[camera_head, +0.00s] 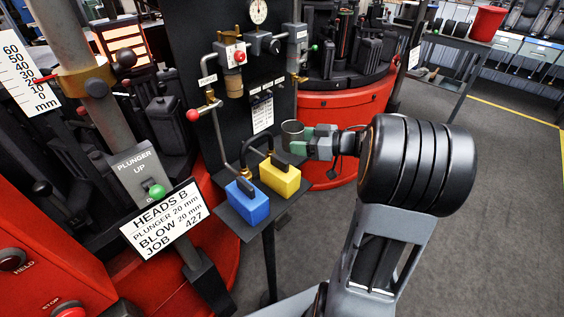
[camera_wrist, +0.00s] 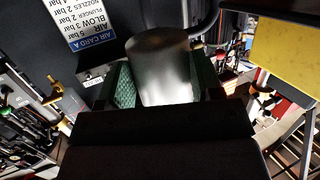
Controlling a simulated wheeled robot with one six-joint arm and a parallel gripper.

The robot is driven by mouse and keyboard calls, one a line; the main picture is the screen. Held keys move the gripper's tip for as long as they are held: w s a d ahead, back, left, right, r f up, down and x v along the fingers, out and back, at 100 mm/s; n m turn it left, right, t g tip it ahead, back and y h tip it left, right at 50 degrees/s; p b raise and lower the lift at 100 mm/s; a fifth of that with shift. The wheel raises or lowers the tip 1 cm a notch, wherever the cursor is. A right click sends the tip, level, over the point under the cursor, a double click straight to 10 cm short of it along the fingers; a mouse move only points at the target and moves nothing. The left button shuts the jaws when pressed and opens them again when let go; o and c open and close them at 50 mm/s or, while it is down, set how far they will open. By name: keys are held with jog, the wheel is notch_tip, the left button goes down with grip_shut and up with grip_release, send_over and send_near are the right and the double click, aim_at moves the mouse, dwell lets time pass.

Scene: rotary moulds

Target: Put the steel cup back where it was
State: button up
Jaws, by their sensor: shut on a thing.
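The steel cup (camera_head: 291,134) is a small grey cylinder, held above the far right side of a small dark shelf. My gripper (camera_head: 309,138) reaches in from the right and is shut on it. In the wrist view the cup (camera_wrist: 163,65) sits between the green pads of my gripper (camera_wrist: 165,90). Its lower part is hidden by the gripper there. In the head view the fingers cover its right side.
A yellow block (camera_head: 280,180) and a blue block (camera_head: 246,204) with dark handles stand on the shelf (camera_head: 228,216). A dark panel with pipes, a gauge (camera_head: 258,11) and a red knob (camera_head: 239,57) rises behind. Red machines flank it. Grey floor (camera_head: 500,200) is open at right.

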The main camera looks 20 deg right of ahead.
notch_tip(320, 180, down, 2)
jog(key=shift+f+b, duration=0.15)
jog(key=shift+b, duration=0.65)
jog(key=b, duration=0.3)
send_over(288, 158)
jog(key=s, duration=0.4)
notch_tip(288, 158, down, 5)
jog(key=w+f, duration=0.1)
jog(key=f, duration=0.1)
jog(key=w+f+b, duration=0.1)
jog(key=w+f, duration=0.1)
jog(key=shift+w+a+f, duration=0.1)
jog(key=shift+f, duration=0.05)
jog(key=shift+w+f, duration=0.15)
jog(key=shift+f, duration=0.1)
jog(key=shift+w+f+b, duration=0.15)
jog(key=shift+f+b, duration=0.6)
jog(key=shift+f, duration=0.9)
jog(key=shift+f, duration=0.15)
jog(key=o, duration=1)
jog(key=shift+o, duration=0.2)
